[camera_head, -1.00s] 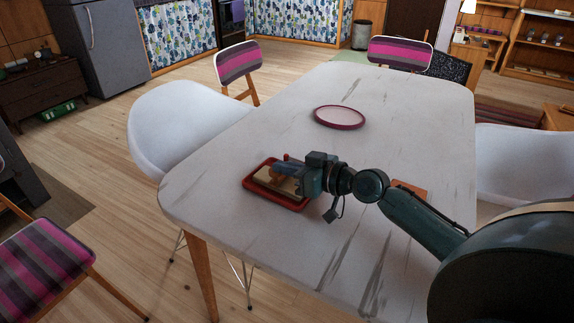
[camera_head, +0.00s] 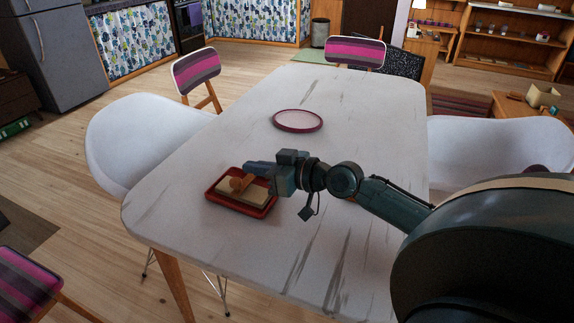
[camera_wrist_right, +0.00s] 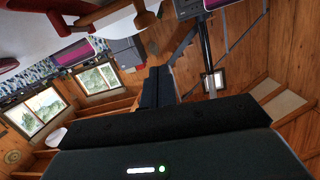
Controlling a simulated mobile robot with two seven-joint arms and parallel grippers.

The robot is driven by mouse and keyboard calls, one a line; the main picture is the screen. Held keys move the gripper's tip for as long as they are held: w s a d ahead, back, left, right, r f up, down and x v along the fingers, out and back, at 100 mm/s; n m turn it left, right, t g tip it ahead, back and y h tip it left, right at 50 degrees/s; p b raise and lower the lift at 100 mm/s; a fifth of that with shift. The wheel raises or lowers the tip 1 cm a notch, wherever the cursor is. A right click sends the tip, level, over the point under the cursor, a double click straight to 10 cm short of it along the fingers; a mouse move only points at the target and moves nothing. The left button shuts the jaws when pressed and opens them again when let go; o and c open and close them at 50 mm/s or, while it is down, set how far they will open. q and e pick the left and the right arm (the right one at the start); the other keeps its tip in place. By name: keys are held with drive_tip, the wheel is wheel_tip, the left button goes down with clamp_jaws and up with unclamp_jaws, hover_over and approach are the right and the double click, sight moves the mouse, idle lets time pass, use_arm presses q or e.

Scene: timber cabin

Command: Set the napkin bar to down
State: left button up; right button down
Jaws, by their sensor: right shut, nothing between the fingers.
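The napkin holder is a red tray (camera_head: 225,203) on the white table, with pale napkins (camera_head: 258,194) in it. A brown wooden bar (camera_head: 239,184) shows over the napkins near the tray's back left; how far down it sits is hard to tell. My right gripper (camera_head: 251,168) is shut and empty. Its fingers point left and appear just above and behind the tray's back edge, apart from the bar. My left gripper is not in view.
A pink-rimmed plate (camera_head: 298,120) lies farther back on the table (camera_head: 350,100). White chairs stand at left (camera_head: 140,135) and right (camera_head: 500,150), and striped chairs around. The table's left front is clear.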

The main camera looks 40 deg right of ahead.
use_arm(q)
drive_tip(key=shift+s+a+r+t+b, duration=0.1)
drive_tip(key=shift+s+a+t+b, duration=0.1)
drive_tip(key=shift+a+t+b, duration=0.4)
use_arm(e)
drive_tip(key=v, duration=0.7)
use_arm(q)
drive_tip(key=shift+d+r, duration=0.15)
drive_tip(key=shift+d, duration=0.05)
